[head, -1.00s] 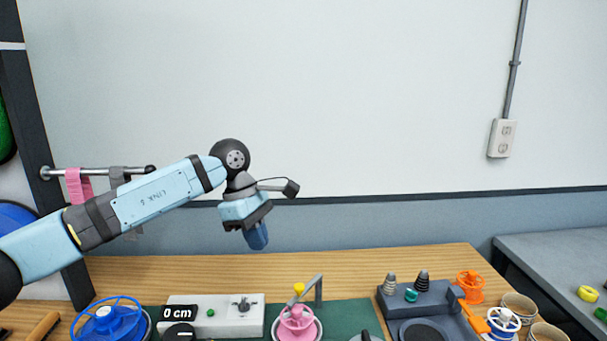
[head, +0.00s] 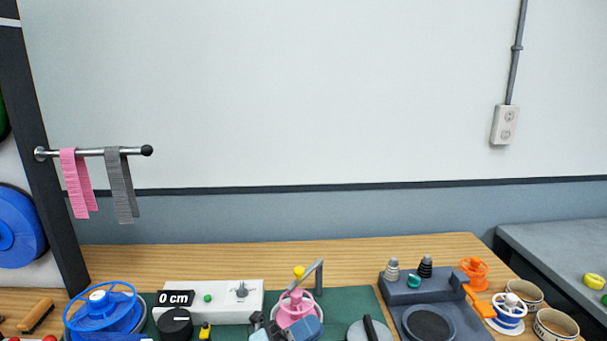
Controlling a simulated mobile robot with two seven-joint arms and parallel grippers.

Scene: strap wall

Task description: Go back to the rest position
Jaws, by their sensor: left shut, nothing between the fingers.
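My left gripper (head: 308,328) shows only in part at the bottom edge of the head view. Its blue fingers are shut and empty, low over the bench. They overlap the front of the pink reel (head: 291,309) in the picture; whether they touch it I cannot tell. Most of my left arm is out of frame. My right gripper is not in view.
A pink strap (head: 76,185) and a grey strap (head: 121,190) hang from a wall bar (head: 95,153). The space above is clear.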

